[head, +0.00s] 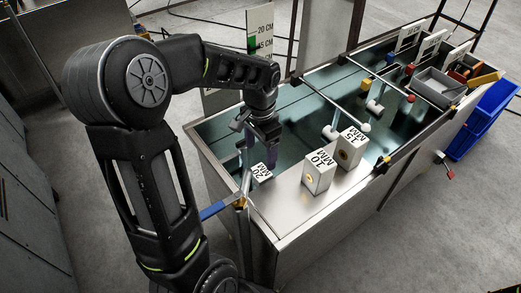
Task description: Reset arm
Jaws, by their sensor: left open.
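My left arm comes in from the left and reaches over the near left end of a metal workbench (285,215). My left gripper (250,160) points down above the bench and is open. A white block marked 20 MM (262,172) stands just below and right of it, partly hidden. I cannot tell whether the gripper touches it. White blocks marked 10 MM (319,173) and 15 MM (350,147) stand to the right on the bench, each with a round hole in its front. My right gripper is not in view.
Rods with coloured ends (387,78) lie across the bench. A grey tray (440,86) and a blue bin (485,120) are at the far right. A white length scale board (260,32) stands behind. The floor at the front right is clear.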

